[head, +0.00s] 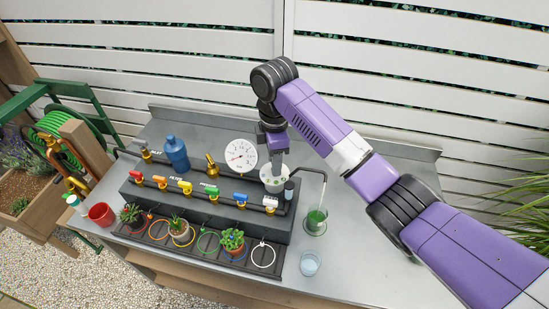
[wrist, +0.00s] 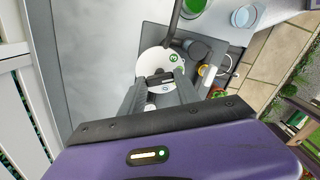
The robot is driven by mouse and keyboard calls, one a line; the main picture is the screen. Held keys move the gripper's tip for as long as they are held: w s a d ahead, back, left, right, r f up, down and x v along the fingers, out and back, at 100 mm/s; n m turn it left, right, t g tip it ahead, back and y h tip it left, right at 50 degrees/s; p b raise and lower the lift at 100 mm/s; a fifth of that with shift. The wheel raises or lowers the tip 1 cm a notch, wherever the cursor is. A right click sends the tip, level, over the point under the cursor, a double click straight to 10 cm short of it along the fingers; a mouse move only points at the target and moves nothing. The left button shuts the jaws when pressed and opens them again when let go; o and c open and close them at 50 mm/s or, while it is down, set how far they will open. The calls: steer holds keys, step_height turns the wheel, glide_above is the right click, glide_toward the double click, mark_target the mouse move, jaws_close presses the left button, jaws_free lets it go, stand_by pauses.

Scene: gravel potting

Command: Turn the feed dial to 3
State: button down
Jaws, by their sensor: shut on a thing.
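The feed dial (head: 271,184) is a pale round disc with green markings at the right end of the dark grey manifold block. My gripper (head: 277,168) points down onto the dial from above. In the wrist view my gripper (wrist: 160,82) has its two fingers shut on the dial's dark central knob, which they partly hide.
A white pressure gauge (head: 241,156) stands just left of my gripper. Coloured valve handles (head: 212,190) line the pipe in front. A bent spout reaches over a glass with green liquid (head: 316,220). A blue bottle (head: 176,153) and potted plants (head: 181,232) stand left.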

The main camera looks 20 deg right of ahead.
steer(key=n, duration=0.6)
steer(key=shift+r+n, duration=0.1)
steer(key=shift+n, duration=0.3)
stand_by(0.4)
steer(key=c, duration=0.9)
jaws_free()
steer(key=shift+r, duration=0.1)
step_height(320, 180, up, 8)
steer(key=shift+f+p, duration=0.2)
steer(key=shift+p, duration=0.2)
